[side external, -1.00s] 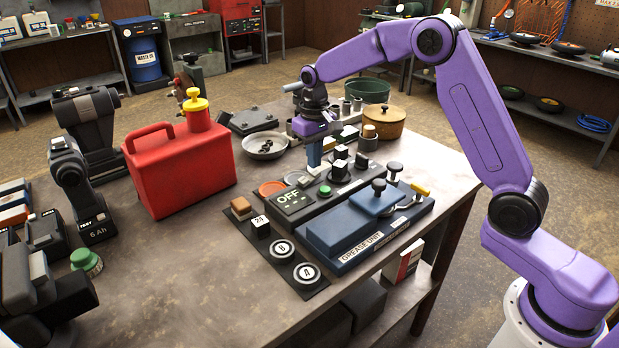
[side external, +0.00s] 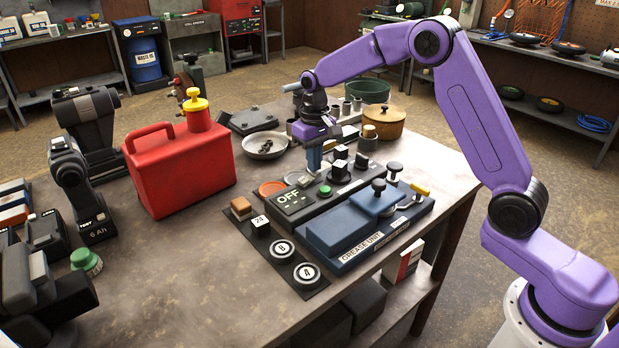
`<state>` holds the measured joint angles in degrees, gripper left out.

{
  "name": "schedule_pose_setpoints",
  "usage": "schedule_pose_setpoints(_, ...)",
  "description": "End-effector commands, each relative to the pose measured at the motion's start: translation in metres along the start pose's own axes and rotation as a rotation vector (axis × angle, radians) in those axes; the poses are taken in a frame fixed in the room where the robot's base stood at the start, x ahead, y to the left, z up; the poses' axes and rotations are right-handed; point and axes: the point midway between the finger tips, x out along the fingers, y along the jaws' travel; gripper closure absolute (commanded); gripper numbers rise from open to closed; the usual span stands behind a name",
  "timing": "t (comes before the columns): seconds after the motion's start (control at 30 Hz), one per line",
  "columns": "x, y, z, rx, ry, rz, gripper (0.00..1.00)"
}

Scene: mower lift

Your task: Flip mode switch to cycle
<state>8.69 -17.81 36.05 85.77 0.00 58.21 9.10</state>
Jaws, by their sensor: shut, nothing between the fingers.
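A black control panel (side external: 302,203) lies on the workbench with an OFF sign (side external: 296,198), a green button (side external: 325,191) and several black-and-white blocks or knobs. I cannot tell which of these is the mode switch; a black switch-like block (side external: 341,154) stands just right of my fingertips, and its labels are too small to read. My gripper (side external: 315,168) points down over the back part of the panel, with its blue fingers together and nothing seen between them. Whether the fingertips touch a part there is hidden.
A blue grease unit (side external: 345,232) sits in front of the panel. A red jug (side external: 178,172) stands to the left, a metal dish (side external: 265,146) behind. A tan lidded pot (side external: 384,123) and green bowl (side external: 369,90) are at the back right.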

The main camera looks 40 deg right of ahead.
Motion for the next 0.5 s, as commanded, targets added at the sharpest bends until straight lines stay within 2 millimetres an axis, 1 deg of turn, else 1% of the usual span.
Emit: schedule_pose_setpoints(0.5,0.0068,-0.0002,-0.0001,0.000,0.000,0.000,1.00)
